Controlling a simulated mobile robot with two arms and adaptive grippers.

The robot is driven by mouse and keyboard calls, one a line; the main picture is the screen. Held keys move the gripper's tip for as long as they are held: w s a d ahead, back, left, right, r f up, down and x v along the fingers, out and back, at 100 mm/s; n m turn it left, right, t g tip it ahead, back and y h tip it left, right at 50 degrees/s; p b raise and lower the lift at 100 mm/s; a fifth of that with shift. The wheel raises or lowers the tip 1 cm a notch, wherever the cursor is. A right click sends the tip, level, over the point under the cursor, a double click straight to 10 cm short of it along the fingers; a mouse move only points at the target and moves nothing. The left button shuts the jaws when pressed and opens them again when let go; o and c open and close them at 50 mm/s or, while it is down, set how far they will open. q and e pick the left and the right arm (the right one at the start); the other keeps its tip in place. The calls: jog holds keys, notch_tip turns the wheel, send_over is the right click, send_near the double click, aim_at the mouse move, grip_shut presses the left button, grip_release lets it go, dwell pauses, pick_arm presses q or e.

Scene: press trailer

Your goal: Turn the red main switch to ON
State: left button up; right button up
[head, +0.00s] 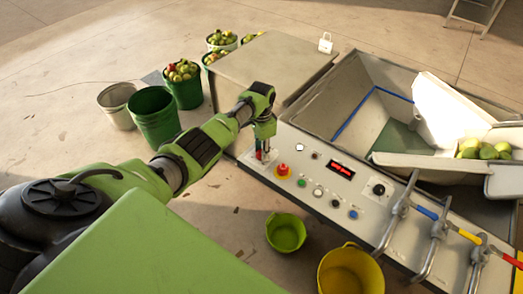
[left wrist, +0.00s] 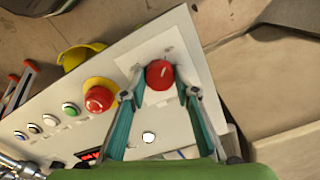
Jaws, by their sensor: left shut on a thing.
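The red main switch (left wrist: 160,73) is a round red knob on a pale square plate at the panel's end, with a small light mark on its face. In the head view only a bit of red (head: 259,155) shows beneath my gripper. My left gripper (head: 263,148) points down at it from above. In the left wrist view its two teal fingers (left wrist: 159,94) stand on either side of the knob and are shut on it. I cannot read any ON or OFF lettering. My right gripper is not in view.
A red mushroom button on a yellow base (head: 283,170) sits close beside the switch. A red display (head: 341,169), several small buttons and a black knob (head: 379,190) follow along the panel. Levers (head: 398,215) stand at the right. Buckets (head: 155,115) stand on the floor.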

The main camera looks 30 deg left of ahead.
pick_arm(q)
jog(key=o, duration=1.1)
notch_tip(320, 180, up, 12)
